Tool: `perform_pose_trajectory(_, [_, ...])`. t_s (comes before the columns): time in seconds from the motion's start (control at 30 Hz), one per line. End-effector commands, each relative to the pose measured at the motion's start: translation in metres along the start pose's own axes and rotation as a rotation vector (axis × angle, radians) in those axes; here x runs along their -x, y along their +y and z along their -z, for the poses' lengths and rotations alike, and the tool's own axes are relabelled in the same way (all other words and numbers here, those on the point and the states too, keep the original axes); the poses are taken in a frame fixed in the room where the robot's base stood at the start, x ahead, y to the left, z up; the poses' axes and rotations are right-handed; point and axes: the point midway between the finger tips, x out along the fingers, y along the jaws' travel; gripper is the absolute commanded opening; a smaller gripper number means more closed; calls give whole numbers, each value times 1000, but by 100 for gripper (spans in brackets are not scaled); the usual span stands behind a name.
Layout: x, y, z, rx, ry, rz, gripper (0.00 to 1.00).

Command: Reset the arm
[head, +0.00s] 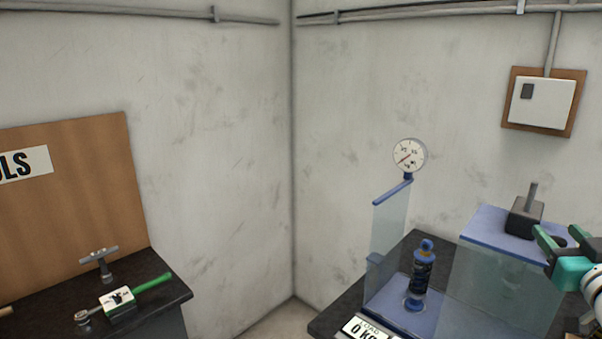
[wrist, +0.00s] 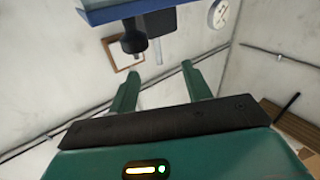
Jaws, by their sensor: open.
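My gripper (head: 556,243) is at the right edge of the head view, beside the blue top of the clear test stand (head: 486,219). In the wrist view my gripper (wrist: 158,88) shows two green fingers spread apart with nothing between them. A black weight with a grey stem (head: 525,212) rests on the stand's blue top. A blue and black spring damper (head: 422,275) stands upright inside the stand. The blue edge of the stand's top (wrist: 120,10) also shows at the top of the wrist view.
A round gauge (head: 409,155) rises above the stand, and a load display (head: 366,328) sits at its front. A dark bench (head: 150,297) at left holds a green-handled tool (head: 137,292) and a T-handled tool (head: 101,262). A white switch box (head: 542,103) hangs on the wall.

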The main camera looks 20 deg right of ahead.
Motion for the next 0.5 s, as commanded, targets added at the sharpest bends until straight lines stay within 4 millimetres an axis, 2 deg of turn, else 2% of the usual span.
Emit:
perform_pose_trajectory(0.03, [-13,-20,4,-1,-7,-17,49])
perform_pose_trajectory(0.1, [-26,-44,4,-6,-40,-53,49])
perform_pose_trajectory(0.17, [-33,-66,2,-14,-82,-75,49])
perform_pose_trajectory(0.27, [-37,-110,-8,-28,-178,-85,49])
perform_pose_trajectory(0.37, [-30,-159,-24,-39,-303,-63,49])
perform_pose_trajectory(0.5, [0,-236,-50,-30,-511,29,49])
